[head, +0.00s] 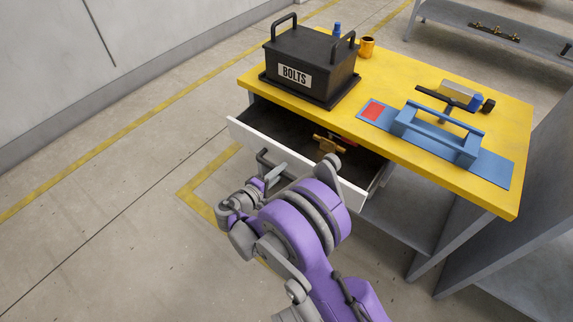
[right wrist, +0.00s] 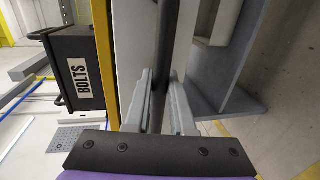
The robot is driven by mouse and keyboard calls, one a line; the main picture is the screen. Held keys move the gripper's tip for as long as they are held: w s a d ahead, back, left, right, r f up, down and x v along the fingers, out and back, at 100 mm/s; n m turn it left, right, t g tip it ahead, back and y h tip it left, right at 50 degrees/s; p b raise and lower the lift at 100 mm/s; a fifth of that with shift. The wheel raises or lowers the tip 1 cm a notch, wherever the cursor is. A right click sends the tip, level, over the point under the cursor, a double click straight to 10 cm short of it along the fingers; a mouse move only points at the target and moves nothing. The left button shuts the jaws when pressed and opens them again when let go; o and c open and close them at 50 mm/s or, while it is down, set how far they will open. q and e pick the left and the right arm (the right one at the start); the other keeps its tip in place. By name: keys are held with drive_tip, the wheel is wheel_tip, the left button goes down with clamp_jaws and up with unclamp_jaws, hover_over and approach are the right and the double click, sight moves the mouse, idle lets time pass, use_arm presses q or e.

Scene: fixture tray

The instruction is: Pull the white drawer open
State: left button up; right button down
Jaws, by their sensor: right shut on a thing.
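The white drawer (head: 252,138) is part of the yellow-topped workbench and stands open, its dark inside showing. Its dark bar handle (head: 262,158) is on the white front; in the right wrist view the handle (right wrist: 163,60) runs between my fingers. My right gripper (head: 272,178) is shut on this handle, in front of the drawer. The gripper (right wrist: 163,105) also shows in the right wrist view, a finger on each side of the bar. Part of the drawer front is hidden by my purple right arm. My left gripper is in neither view.
In the drawer lies a brass fitting (head: 328,145) beside something red. On the yellow bench top (head: 400,80) stand a black BOLTS box (head: 312,62), an orange mug (head: 366,47) and a blue fixture (head: 435,133). A grey shelf (head: 405,215) is below. The floor at left is clear.

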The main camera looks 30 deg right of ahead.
drive_tip(key=f+v, duration=0.2)
drive_tip(key=v, duration=1)
drive_tip(key=shift+s+a+f, duration=0.15)
drive_tip(key=shift+a+f, duration=0.15)
drive_tip(key=c, duration=0.8)
unclamp_jaws()
drive_tip(key=shift+o, duration=0.2)
drive_tip(key=p+v, duration=0.1)
drive_tip(key=v, duration=1)
